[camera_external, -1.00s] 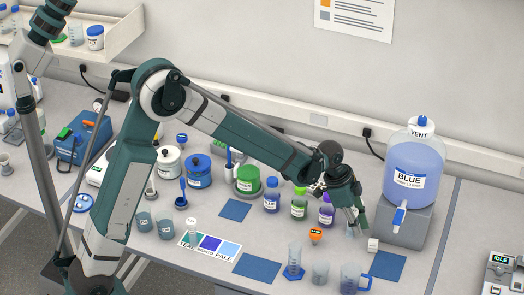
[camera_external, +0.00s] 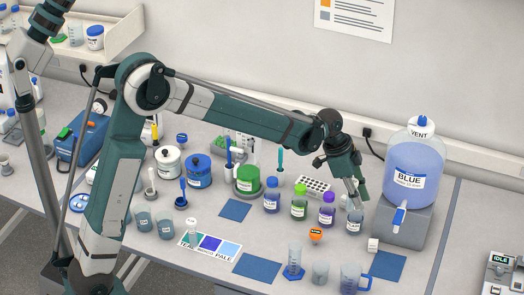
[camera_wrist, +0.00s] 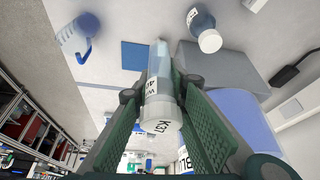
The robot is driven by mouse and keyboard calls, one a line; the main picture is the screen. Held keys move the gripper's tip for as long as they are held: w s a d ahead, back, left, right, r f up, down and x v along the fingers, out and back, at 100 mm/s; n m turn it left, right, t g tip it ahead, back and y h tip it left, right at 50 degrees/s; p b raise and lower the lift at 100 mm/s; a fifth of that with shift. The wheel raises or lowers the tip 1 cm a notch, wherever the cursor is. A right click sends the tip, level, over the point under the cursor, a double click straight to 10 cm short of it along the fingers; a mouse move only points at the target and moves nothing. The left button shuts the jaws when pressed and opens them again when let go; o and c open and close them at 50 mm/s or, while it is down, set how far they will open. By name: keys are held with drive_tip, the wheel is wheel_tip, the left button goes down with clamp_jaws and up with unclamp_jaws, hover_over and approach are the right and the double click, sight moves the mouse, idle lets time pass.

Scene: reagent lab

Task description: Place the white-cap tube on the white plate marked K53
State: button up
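My gripper (camera_wrist: 161,100) is closed around a clear tube (camera_wrist: 158,88) with a white cap (camera_wrist: 160,118), with a green pad on either side. The tube's clear end points away from the wrist camera. Dark lettering at the cap looks like K37, but I cannot read it surely. In the external view my gripper (camera_external: 357,190) is raised above the bench, left of the blue jug. I cannot make out a plate marked K53.
A white-capped bottle (camera_external: 354,222) stands just below my gripper. The large BLUE jug (camera_external: 412,170) on its grey stand is close on the right. Purple (camera_external: 327,212) and green-capped (camera_external: 299,204) bottles stand left. The right blue mat (camera_external: 387,265) is bare.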

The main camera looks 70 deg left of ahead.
drive_tip(key=w+a+p, duration=0.2)
drive_tip(key=w+a, duration=0.1)
drive_tip(key=a, duration=1.2)
drive_tip(key=n+p, duration=0.1)
hover_over(320, 182)
drive_tip(key=s, duration=0.2)
drive_tip(key=shift+y, duration=0.3)
drive_tip(key=shift+w+a+f, duration=0.1)
drive_tip(key=shift+a+f, duration=0.15)
drive_tip(key=shift+f, duration=1.05)
drive_tip(key=shift+a+f, duration=0.2)
drive_tip(key=shift+f, duration=1.1)
drive_tip(key=shift+f+p, duration=0.5)
drive_tip(key=shift+f, duration=2.65)
drive_tip(key=shift+f, duration=1.85)
drive_tip(key=shift+f, duration=0.15)
